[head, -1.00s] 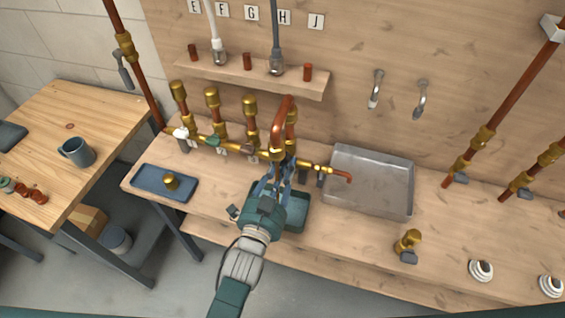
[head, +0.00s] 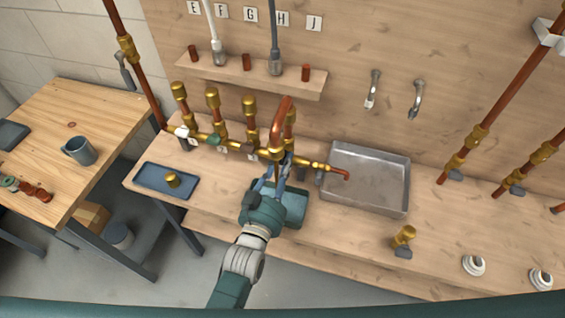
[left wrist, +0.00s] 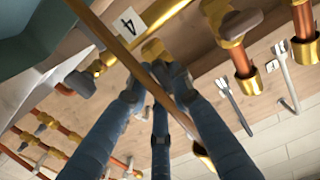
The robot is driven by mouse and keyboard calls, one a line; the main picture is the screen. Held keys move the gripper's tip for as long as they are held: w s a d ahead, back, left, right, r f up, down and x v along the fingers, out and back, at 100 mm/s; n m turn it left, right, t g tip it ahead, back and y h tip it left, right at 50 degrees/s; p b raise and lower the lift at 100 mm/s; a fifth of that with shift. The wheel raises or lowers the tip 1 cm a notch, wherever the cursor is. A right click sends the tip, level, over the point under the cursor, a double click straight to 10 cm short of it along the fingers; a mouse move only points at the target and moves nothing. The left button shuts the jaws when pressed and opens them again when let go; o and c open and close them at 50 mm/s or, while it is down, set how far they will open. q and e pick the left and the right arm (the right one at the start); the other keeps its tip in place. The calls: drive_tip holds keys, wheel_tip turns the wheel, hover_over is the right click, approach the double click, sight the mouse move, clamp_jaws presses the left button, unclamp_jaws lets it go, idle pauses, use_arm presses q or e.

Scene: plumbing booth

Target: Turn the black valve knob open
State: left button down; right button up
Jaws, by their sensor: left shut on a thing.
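A brass and copper valve row (head: 235,145) runs along the bench top below the wall shelf. My left gripper (head: 283,168) reaches up to its right part, below the bent copper pipe (head: 279,125). In the left wrist view the fingertips (left wrist: 160,76) are closed together at a brass fitting (left wrist: 153,49), near the card marked 4 (left wrist: 128,24). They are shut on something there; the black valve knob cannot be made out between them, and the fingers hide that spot. My right gripper is not in view.
A grey knob (left wrist: 242,22) and another grey knob (left wrist: 84,84) flank the fingers in the left wrist view. A blue tray (head: 150,180) holds a brass piece.

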use_arm(q)
drive_tip(key=shift+r, duration=0.2)
drive_tip(key=c, duration=1.5)
unclamp_jaws()
drive_tip(key=shift+w, duration=0.1)
drive_tip(key=shift+f, duration=0.1)
drive_tip(key=v, duration=1.2)
